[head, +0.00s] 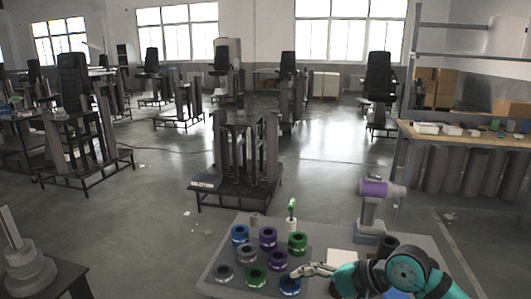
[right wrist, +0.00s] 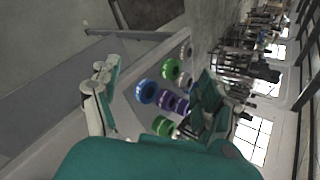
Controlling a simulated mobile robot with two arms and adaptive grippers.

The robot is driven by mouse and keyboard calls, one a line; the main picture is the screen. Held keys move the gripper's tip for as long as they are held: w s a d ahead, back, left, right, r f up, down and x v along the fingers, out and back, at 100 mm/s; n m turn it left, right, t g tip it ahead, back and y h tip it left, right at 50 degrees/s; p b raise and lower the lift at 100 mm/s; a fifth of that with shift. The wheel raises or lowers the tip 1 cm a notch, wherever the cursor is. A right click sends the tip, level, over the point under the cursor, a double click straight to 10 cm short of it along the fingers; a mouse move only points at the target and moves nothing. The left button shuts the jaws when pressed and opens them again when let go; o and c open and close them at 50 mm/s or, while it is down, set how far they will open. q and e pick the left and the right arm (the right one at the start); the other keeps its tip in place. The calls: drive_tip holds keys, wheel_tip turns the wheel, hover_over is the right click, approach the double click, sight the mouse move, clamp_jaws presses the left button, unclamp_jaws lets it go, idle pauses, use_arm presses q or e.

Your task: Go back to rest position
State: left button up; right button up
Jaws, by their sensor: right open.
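My right gripper (head: 305,270) reaches in from the right over the table (head: 222,262) in the head view, close to a blue ring (head: 290,284) at the front. In the right wrist view the right gripper (right wrist: 155,105) has its fingers spread wide apart, with nothing held between them. Beyond the fingers the wrist view shows several coloured rings, among them a blue ring (right wrist: 147,92) and a green ring (right wrist: 171,69). My left gripper is in neither view.
The table also holds a purple ring (head: 268,236), a grey ring (head: 223,273), a small bottle with a green top (head: 292,222) and a purple-headed device (head: 378,188). A lift column stand (head: 240,165) stands behind. A workbench (head: 470,143) is at the right. Open floor lies left of the table.

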drive_tip(key=s+a+r+m+t+y, duration=0.2)
drive_tip(key=a+r+m+t+y, duration=0.1)
drive_tip(key=a+r+m+y, duration=0.25)
drive_tip(key=s+a+r+m+t+y, duration=0.2)
drive_tip(key=s+r+m+t+y, duration=0.15)
drive_tip(key=r+m, duration=0.4)
drive_tip(key=w+d+f+m+t+h, duration=0.2)
drive_tip(key=d+m+t+h, duration=0.4)
drive_tip(key=m, duration=0.8)
drive_tip(key=w+d+f+m+t+h, duration=0.15)
drive_tip(key=d+m+t+h, duration=0.25)
drive_tip(key=d+m+h, duration=0.7)
drive_tip(key=s+d+f+m+g+h, duration=0.25)
drive_tip(key=f+m+g, duration=0.25)
drive_tip(key=f+m, duration=0.65)
drive_tip(key=s+a+f+m+g+y, duration=0.1)
drive_tip(key=s+f+m+g, duration=0.6)
drive_tip(key=s, duration=0.5)
drive_tip(key=s+f+m+g+y, duration=0.1)
drive_tip(key=s+f+m+g, duration=0.35)
drive_tip(key=s+f, duration=0.6)
wheel_tip(320, 180, down, 24)
drive_tip(key=s+g, duration=0.2)
drive_tip(key=s+d+f+g, duration=0.1)
drive_tip(key=s+d+f, duration=0.1)
drive_tip(key=s+f, duration=1.5)
drive_tip(key=shift+d+f+n+g, duration=0.2)
drive_tip(key=shift+f+n+g, duration=0.1)
drive_tip(key=shift+n, duration=0.1)
